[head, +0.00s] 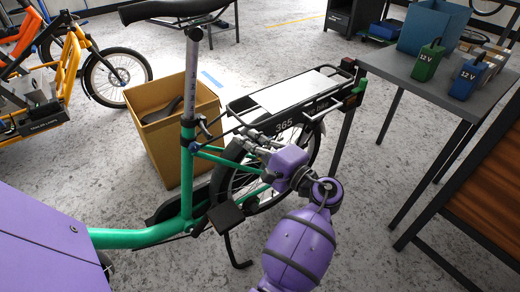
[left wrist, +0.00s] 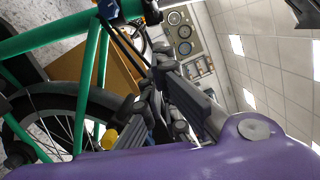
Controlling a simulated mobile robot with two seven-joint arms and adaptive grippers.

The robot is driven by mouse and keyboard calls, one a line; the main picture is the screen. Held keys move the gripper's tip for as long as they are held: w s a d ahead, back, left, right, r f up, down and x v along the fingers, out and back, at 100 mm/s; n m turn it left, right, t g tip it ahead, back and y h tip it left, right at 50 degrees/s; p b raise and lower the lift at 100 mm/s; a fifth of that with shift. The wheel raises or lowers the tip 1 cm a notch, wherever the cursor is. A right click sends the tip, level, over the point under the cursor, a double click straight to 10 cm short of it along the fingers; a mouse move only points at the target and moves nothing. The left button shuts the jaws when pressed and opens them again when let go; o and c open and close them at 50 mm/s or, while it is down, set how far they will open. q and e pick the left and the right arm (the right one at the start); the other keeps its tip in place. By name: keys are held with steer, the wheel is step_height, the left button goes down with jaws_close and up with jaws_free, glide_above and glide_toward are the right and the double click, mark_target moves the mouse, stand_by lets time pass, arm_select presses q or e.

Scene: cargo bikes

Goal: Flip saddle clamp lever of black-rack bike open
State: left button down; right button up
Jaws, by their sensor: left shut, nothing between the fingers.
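The green bike (head: 187,165) with the black rack (head: 275,115) stands in the middle of the head view. Its seat post (head: 191,75) rises to a black saddle (head: 172,9). The saddle clamp (head: 201,122), with a small dark bluish part, sits at the top of the seat tube; the lever's exact position is too small to tell. The clamp area also shows at the top of the left wrist view (left wrist: 109,9). My left gripper (head: 247,140) is shut and empty, right of the seat tube below the rack, apart from the clamp. My right gripper is not in view.
A cardboard box (head: 157,135) stands behind the seat tube. A grey table (head: 408,68) with green (head: 428,62) and blue (head: 467,78) 12 V batteries is at the right. An orange-yellow bike (head: 70,62) stands at the left. The rack and rear wheel are close to my left gripper.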

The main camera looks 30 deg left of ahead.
arm_select(q)
steer(key=shift+s+a+r, duration=0.15)
steer(key=shift+s+a, duration=0.3)
steer(key=shift+a, duration=0.4)
steer(key=shift+s+a+r, duration=0.2)
steer(key=shift+s+a, duration=0.25)
steer(key=shift+a, duration=0.4)
steer(key=shift+s+a+r, duration=0.15)
steer(key=shift+s+a, duration=0.3)
steer(key=shift+a, duration=0.4)
